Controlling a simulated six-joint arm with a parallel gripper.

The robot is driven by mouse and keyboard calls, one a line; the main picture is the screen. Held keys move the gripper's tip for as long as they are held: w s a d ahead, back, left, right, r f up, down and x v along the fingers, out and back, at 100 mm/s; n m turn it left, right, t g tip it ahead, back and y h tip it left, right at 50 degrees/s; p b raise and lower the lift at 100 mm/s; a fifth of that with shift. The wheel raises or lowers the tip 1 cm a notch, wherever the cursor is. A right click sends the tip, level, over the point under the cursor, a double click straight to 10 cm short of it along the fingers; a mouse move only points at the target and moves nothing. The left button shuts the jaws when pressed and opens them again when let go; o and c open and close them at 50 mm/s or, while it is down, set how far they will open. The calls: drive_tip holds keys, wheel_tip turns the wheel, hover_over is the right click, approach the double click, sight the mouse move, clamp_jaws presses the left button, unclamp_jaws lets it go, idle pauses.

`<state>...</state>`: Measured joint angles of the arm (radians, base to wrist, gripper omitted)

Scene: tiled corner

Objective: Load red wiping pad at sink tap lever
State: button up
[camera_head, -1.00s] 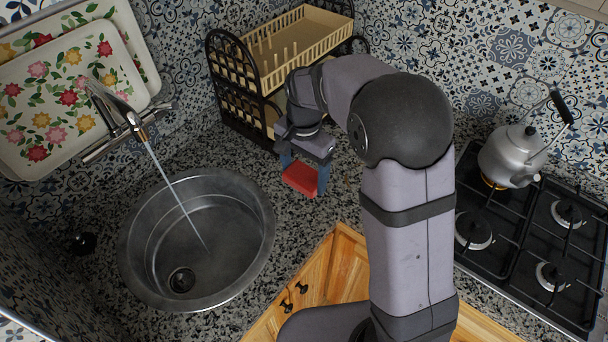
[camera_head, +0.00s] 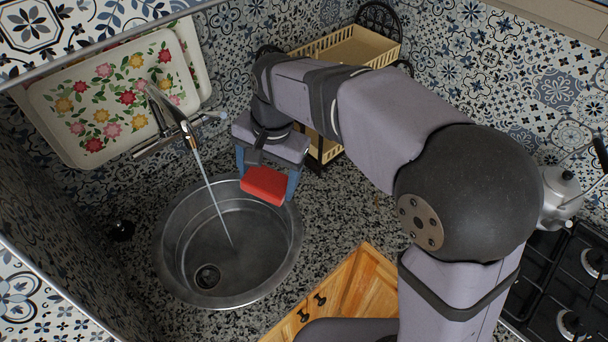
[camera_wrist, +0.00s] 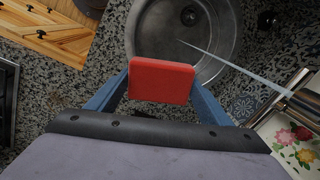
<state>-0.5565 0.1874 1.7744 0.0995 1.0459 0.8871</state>
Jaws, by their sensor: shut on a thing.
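My gripper (camera_head: 266,184) is shut on the red wiping pad (camera_head: 264,185), holding it in the air at the upper right rim of the sink (camera_head: 182,279). In the wrist view the red pad (camera_wrist: 161,80) sits between the blue fingers, with the sink bowl (camera_wrist: 150,36) beyond it. The sink tap (camera_head: 172,112) stands behind the sink, to the left of my gripper and apart from it. Water runs from its spout into the bowl. The tap's lever is hard to tell from its body at this size.
Floral trays (camera_head: 115,98) lean on the wall behind the tap. A dish rack (camera_head: 352,46) stands behind my arm. A kettle (camera_head: 567,190) and gas hob (camera_head: 560,290) are at the right. Speckled counter (camera_head: 345,200) is clear right of the sink.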

drive_tip(key=s+a+r+n+y+p, duration=0.1)
drive_tip(key=s+r, duration=0.2)
drive_tip(key=s, duration=0.3)
drive_tip(key=s+a+r+n+p, duration=0.1)
drive_tip(key=s+r+n, duration=0.1)
drive_tip(key=s, duration=0.3)
drive_tip(key=shift+s+d+f+m+t+y, duration=0.1)
drive_tip(key=shift+s+f+m+t+y, duration=0.1)
drive_tip(key=shift+f+m+t, duration=0.8)
drive_tip(key=shift+s+d+f+m+t+y, duration=0.15)
drive_tip(key=shift+f+m, duration=0.45)
drive_tip(key=shift+m, duration=0.85)
drive_tip(key=shift+s+f+m+t+y, duration=0.1)
drive_tip(key=shift+f+m+t+y, duration=0.15)
drive_tip(key=shift+f+m+t, duration=0.75)
drive_tip(key=shift+r+m+g, duration=0.2)
drive_tip(key=shift+m+g, duration=0.05)
drive_tip(key=shift+g, duration=0.1)
drive_tip(key=shift+w+a+f+b, duration=0.1)
drive_tip(key=shift+w+f+b, duration=0.15)
drive_tip(key=shift+b, duration=0.25)
drive_tip(key=b, duration=0.2)
drive_tip(key=w+a+b, duration=0.1)
drive_tip(key=b, duration=0.1)
drive_tip(key=shift+f, duration=0.2)
